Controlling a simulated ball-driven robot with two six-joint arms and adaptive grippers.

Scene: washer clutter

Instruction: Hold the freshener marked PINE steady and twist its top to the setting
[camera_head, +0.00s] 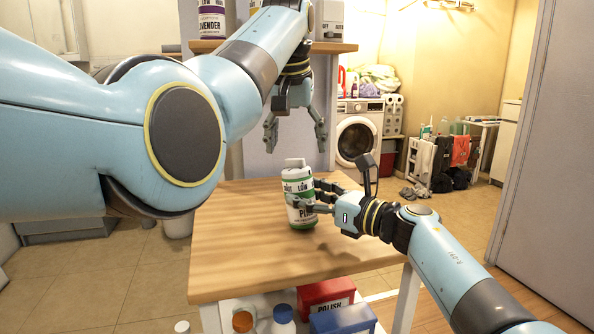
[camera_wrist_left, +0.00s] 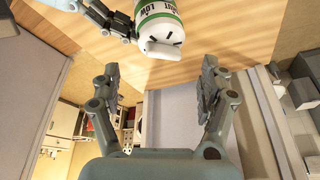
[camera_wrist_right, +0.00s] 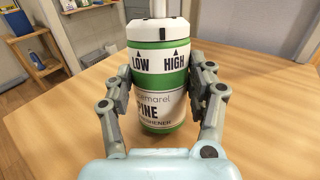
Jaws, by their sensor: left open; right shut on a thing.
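The PINE freshener (camera_head: 299,212) is a white and green canister standing upright on the wooden table (camera_head: 230,262). In the right wrist view the freshener (camera_wrist_right: 160,80) shows LOW and HIGH, each with an arrow, on the band below its white top. A raised ridge on that top shows in the left wrist view (camera_wrist_left: 160,49). My right gripper (camera_head: 312,195) is shut around the freshener's body from the right. My left gripper (camera_head: 295,140) is open and empty, pointing down above the freshener and apart from it.
A shelf (camera_head: 335,47) behind holds a LAVENDER canister (camera_head: 211,20) and another canister marked OFF and AUTO (camera_head: 330,20). Below the table are a red POLISH box (camera_head: 326,296), a blue box (camera_head: 343,320) and bottles. The tabletop around the freshener is clear.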

